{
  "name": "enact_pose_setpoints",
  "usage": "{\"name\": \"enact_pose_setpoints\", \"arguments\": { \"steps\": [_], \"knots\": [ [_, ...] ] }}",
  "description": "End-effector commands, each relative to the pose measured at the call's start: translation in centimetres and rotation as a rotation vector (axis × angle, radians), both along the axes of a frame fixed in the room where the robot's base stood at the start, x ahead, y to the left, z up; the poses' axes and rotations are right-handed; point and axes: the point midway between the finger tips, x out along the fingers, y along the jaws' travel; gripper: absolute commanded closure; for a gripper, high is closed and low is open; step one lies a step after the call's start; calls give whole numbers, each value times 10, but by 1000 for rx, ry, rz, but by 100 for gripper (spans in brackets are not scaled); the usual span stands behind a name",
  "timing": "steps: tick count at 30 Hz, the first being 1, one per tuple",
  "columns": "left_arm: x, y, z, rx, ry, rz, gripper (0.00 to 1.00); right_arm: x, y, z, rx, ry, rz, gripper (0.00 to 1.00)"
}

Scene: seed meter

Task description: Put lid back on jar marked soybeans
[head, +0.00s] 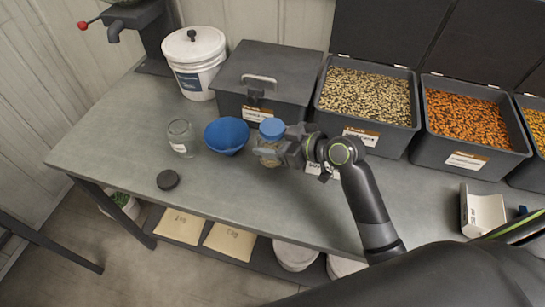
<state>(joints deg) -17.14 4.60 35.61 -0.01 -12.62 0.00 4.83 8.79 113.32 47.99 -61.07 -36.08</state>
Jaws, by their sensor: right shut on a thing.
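My right gripper (272,152) is shut on a jar (267,144) that has a blue lid (272,128) on its top and pale contents. The fingers cover much of this jar, so its label cannot be read. A clear glass jar (181,138) with a small white label stands upright further left with no lid on it. Its label is too small to read. A dark round disc (168,179), which looks like a lid, lies flat near the front edge of the bench. My left gripper is not in view.
A blue bowl (227,136) stands between the two jars. Behind are a white bucket (194,60), a closed grey bin (266,78) and open seed bins (366,98). A white scoop-like holder (483,212) stands at right. The bench's front left (110,150) is clear.

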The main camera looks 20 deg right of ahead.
Motion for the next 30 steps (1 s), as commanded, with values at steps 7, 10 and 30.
{"name": "enact_pose_setpoints", "arguments": {
  "steps": [7, 10, 30],
  "knots": [
    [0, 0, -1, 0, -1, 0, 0, 0, 0, -1, 1, -2, 0, 99],
    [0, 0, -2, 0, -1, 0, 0, 0, 0, -2, 1, -2, 0, 99],
    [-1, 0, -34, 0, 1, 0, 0, 0, 0, -39, 1, -2, 0, 99]
  ]
}}
